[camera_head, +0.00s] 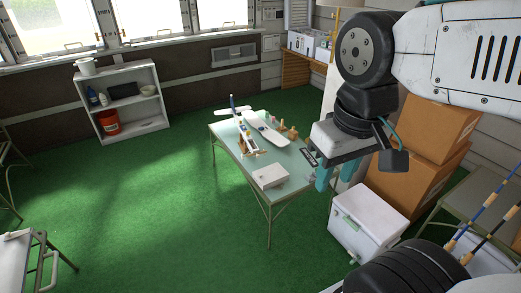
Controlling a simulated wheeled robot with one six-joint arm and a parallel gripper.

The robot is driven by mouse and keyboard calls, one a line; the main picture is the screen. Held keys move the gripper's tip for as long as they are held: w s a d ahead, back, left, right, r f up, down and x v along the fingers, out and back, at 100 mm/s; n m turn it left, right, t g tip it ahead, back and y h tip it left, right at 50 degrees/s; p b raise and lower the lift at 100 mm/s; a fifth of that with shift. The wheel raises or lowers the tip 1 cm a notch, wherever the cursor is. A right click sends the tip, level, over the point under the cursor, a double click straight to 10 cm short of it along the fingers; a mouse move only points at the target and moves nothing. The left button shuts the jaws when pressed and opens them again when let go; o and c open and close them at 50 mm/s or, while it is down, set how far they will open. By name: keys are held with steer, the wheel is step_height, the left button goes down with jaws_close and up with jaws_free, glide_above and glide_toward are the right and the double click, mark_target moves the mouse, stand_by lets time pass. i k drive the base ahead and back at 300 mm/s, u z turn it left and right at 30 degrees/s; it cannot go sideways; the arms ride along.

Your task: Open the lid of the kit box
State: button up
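A small white box (269,177), which looks like the kit box, sits at the near corner of a pale green table (240,178). Its top looks closed; a small dark mark shows on it, but lid details are too small to tell. My gripper (335,178) hangs to the right of the table, apart from the box, with its teal fingers pointing down. The fingers stand apart with a gap between them, and nothing shows held there.
A white model plane (267,130) and small bottles (284,127) lie farther back on the table. A white cooler (368,222) and cardboard boxes (414,160) stand at the right. A white shelf (125,103) is at the back left. Green floor is clear left of the table.

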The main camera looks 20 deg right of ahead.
mark_target(266, 175)
steer(key=z, duration=0.2)
steer(key=i, duration=1.45)
steer(key=z, duration=0.2)
